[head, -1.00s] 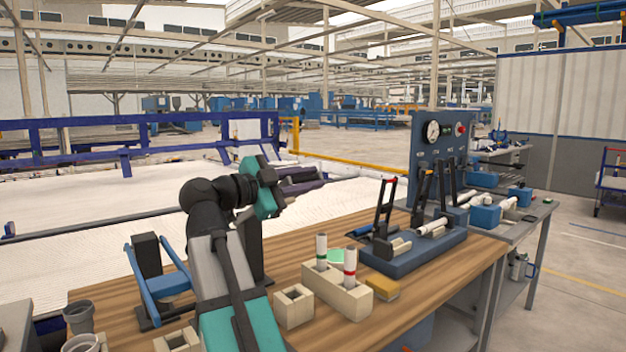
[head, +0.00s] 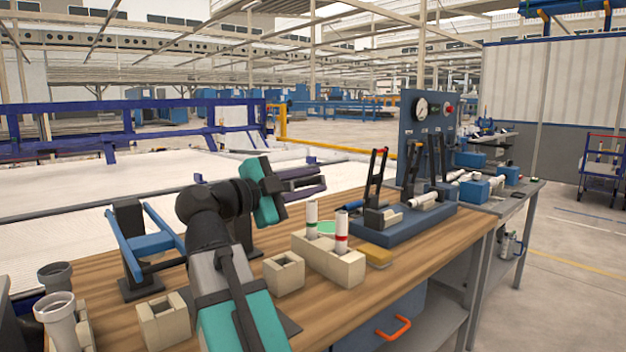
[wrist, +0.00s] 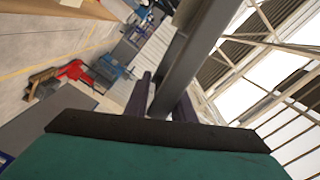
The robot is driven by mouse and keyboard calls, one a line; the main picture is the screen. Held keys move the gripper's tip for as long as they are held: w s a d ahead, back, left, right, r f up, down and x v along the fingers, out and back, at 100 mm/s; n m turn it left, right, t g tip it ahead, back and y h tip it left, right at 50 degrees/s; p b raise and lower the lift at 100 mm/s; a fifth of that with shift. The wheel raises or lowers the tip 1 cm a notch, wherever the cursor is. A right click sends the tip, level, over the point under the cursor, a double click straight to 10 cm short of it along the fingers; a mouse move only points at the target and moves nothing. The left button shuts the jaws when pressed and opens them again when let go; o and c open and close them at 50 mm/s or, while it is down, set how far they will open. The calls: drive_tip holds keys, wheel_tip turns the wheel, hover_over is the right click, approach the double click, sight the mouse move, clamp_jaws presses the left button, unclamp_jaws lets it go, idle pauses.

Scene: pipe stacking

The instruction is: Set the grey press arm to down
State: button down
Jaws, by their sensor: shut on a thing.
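My gripper (head: 318,180) is above the left half of the bench, its purple fingers pointing right. In the wrist view, a long grey bar (wrist: 196,52) runs between the purple fingers (wrist: 165,88), which are shut on it. I cannot tell whether this bar is the grey press arm, or where its ends are. In the head view, the gripper hides most of what it holds. A stand with dark posts and a blue frame (head: 158,243) is left of my arm. No clear grey press arm shows elsewhere.
A blue fixture (head: 408,228) with upright dark levers stands at the bench's right end, below a gauge panel (head: 409,130). Beige blocks (head: 335,265) with two white pipes, a yellow block (head: 375,256) and grey pipe fittings (head: 62,318) are on the bench.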

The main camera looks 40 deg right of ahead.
sight(287, 188)
drive_tip(key=shift+f, duration=0.15)
drive_tip(key=c, duration=1.8)
unclamp_jaws()
drive_tip(key=shift+a, duration=0.1)
drive_tip(key=shift+w+a+p, duration=0.15)
drive_tip(key=shift+a+p, duration=0.1)
drive_tip(key=shift+a, duration=1.6)
drive_tip(key=shift+w+a+p, duration=0.15)
drive_tip(key=shift+a+p, duration=0.1)
drive_tip(key=shift+a, duration=1.55)
